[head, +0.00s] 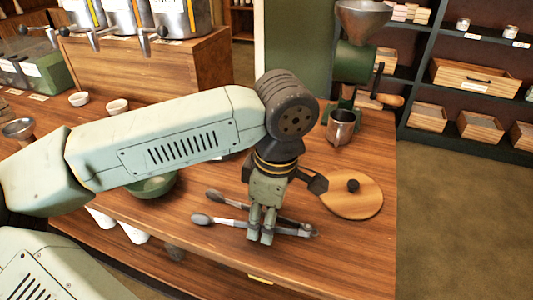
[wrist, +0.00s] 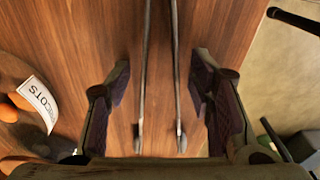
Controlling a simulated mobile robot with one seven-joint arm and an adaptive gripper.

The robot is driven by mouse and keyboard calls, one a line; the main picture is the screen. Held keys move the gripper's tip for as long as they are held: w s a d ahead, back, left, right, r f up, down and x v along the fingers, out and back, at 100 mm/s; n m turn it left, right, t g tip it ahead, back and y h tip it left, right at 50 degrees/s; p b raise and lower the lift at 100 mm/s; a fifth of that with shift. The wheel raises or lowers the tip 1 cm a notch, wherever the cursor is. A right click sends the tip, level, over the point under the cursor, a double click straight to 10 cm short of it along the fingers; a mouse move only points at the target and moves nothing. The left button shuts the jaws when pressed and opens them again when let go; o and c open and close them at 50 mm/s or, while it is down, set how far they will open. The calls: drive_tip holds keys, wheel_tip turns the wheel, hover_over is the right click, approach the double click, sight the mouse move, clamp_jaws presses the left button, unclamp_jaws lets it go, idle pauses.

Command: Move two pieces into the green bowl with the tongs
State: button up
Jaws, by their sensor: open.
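The tongs (head: 245,226) lie on the wooden counter, with two metal arms and dark grey tips spread apart toward the left and the joined end at the right. My gripper (head: 260,238) points down over them. In the wrist view the two tong arms (wrist: 146,75) run between my open fingers (wrist: 160,90), with a gap on each side. The green bowl (head: 155,187) stands on the counter to the left, partly hidden behind my arm. Orange pieces (wrist: 8,111) show at the left edge of the wrist view, beside a label reading APRICOTS (wrist: 38,102).
A round wooden lid (head: 358,203) with a dark knob lies right of my gripper, near the counter's right edge. A metal cup (head: 341,128) stands behind it, by a green grinder (head: 353,62). Small white bowls (head: 117,106) stand at the back left. White containers (head: 134,232) sit at the front left.

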drive_tip(key=shift+c, duration=0.4)
drive_tip(key=c, duration=0.6)
drive_tip(key=shift+r, duration=0.15)
wheel_tip(320, 180, up, 12)
drive_tip(key=p, duration=0.7)
drive_tip(key=shift+s, duration=0.1)
